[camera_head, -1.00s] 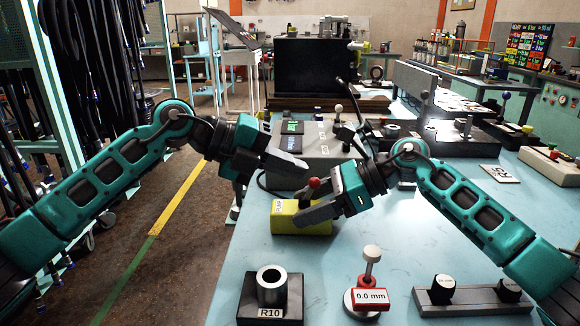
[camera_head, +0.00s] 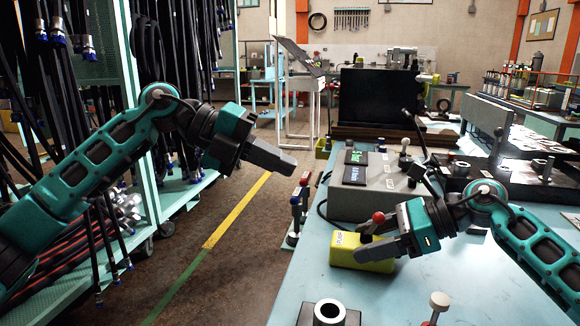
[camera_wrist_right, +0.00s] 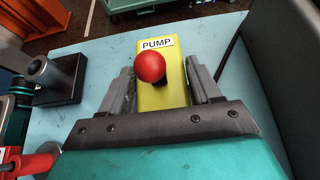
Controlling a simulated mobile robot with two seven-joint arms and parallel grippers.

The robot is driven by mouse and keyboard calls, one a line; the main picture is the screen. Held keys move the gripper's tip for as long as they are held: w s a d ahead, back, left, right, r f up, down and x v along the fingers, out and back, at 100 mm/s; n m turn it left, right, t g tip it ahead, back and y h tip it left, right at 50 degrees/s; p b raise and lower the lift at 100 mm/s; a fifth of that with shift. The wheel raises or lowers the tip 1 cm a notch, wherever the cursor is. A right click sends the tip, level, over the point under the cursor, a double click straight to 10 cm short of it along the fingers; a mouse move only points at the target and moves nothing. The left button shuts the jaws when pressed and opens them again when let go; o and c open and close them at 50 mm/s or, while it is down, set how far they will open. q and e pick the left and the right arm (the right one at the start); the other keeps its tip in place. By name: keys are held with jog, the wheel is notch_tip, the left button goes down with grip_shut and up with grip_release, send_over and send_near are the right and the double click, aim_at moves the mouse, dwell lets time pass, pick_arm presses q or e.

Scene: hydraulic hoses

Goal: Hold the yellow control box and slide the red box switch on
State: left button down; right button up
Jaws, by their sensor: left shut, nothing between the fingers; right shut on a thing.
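The yellow control box (camera_head: 345,252) sits on the light blue table near its left edge. A red ball knob (camera_head: 378,217) stands on top of it. In the right wrist view the box (camera_wrist_right: 155,97) carries a PUMP label, and its red knob (camera_wrist_right: 150,66) is upright. My right gripper (camera_head: 366,243) is shut on the box, with one finger along each side (camera_wrist_right: 160,85). My left gripper (camera_head: 290,165) is shut and empty, in the air left of the table and apart from the box. I cannot make out a separate red box switch.
A grey box with displays (camera_head: 375,185) stands behind the yellow box. A stand with small levers (camera_head: 297,207) is at the table's left edge. A ring-topped block (camera_head: 328,312) is in front. A hose rack (camera_head: 135,180) stands at the left.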

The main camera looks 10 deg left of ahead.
jog(key=o, duration=1.2)
